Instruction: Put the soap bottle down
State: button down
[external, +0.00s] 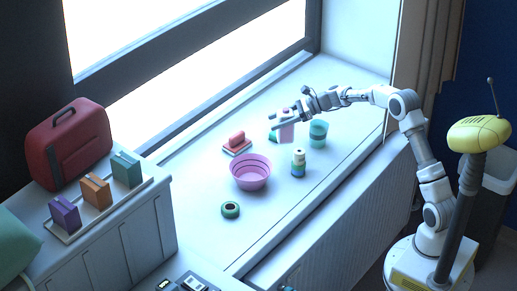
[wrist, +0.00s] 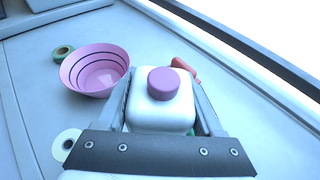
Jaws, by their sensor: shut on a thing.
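The soap bottle (wrist: 160,112) is white with a pinkish-purple cap, and fills the middle of the wrist view between the two fingers.
A green thing (external: 272,137) is partly hidden behind the bottle.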

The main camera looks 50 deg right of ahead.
jog(key=shift+w+a+f+b, duration=0.3)
jog(key=shift+a+f, duration=0.25)
jog(key=shift+f, duration=0.5)
jog(key=shift+w+a+f+b, duration=0.25)
jog(key=shift+w+a+f, duration=0.25)
jog(key=shift+f, duration=0.5)
jog(key=shift+w+a+f+b, duration=0.25)
jog(key=shift+a+f, duration=0.4)
jog(key=shift+f, duration=0.4)
jog(key=shift+f, duration=0.2)
grip_release()
jog(key=shift+r, duration=0.1)
jog(key=shift+s+d+r, duration=0.1)
jog(key=shift+d+r, duration=0.05)
jog(key=p+v, duration=0.1)
jog(key=v, duration=1)
jog(key=shift+s+d, duration=0.25)
jog(key=shift+s, duration=0.05)
